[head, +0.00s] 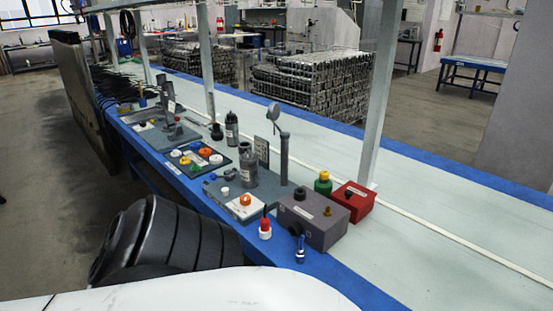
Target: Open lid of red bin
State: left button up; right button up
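A small red bin (352,201) stands on the workbench, right of a grey-purple box (312,220). Its top looks closed, with a dark knob (348,193) and a pale label on it. The grey-purple box partly hides its left side. Neither of my grippers is in view.
A green bottle with a yellow cap (323,183) stands close behind the boxes. A red-and-white bottle (265,228) and a small blue item (300,249) are near the front edge. A grey post (377,110) rises behind the red bin. The bench (445,235) right of it is clear.

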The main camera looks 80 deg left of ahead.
aim_at(351, 194)
jog(key=u, duration=2.05)
